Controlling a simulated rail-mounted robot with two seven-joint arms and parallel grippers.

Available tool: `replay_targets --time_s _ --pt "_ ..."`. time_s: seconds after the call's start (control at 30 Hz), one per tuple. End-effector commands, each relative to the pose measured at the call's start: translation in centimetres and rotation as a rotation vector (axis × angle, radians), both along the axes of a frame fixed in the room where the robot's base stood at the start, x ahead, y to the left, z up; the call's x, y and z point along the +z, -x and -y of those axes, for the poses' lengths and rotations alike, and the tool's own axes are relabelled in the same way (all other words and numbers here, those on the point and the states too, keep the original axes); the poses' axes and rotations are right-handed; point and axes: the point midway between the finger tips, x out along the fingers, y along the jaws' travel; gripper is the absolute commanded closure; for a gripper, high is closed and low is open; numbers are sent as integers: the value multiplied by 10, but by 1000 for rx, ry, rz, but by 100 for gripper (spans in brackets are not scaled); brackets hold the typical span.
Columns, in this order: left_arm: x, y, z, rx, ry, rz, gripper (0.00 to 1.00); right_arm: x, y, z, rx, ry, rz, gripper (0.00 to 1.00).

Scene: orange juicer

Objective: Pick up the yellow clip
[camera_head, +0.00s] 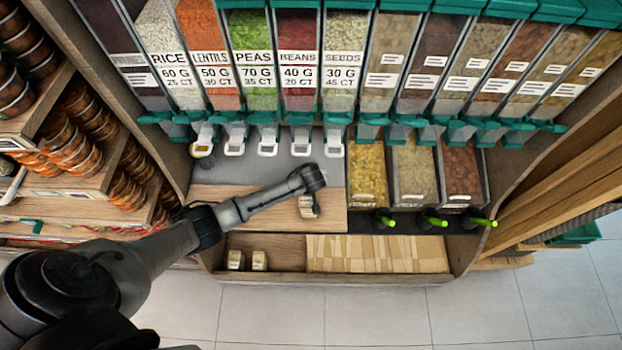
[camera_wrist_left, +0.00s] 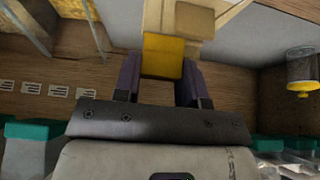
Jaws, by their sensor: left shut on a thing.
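My left gripper (camera_head: 316,207) reaches over the wooden counter, pointing down. In the left wrist view its two dark fingers (camera_wrist_left: 160,82) are shut on the yellow clip (camera_wrist_left: 162,56), a small flat-faced yellow piece. A beige block-like thing (camera_wrist_left: 194,22) shows just beyond the clip; I cannot tell whether they are joined. In the head view a small beige thing (camera_head: 305,205) shows at the fingers, and the clip's yellow cannot be made out there. My right gripper is in neither view.
The wooden counter (camera_head: 240,196) lies below a row of dispensers with white spouts (camera_head: 267,146). A yellow-rimmed container (camera_head: 202,150) sits under the leftmost spout. Two small beige things (camera_head: 259,260) stand in the front tray (camera_head: 280,246). Bins with green-handled scoops (camera_head: 433,221) stand to the right.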

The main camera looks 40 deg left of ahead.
Motion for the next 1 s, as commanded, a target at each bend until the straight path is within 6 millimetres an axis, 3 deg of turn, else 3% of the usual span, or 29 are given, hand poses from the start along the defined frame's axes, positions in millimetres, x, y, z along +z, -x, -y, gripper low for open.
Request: replay_targets --time_s 0.1,0.43,0.73,1.0 --pt "-2 2 -1 1 -1 -5 84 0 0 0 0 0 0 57" --pt "1 2 -1 1 -1 -5 84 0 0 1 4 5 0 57" --pt "36 1 -1 2 1 -1 85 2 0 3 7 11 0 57" --pt "33 49 39 0 3 -5 85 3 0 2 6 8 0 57"
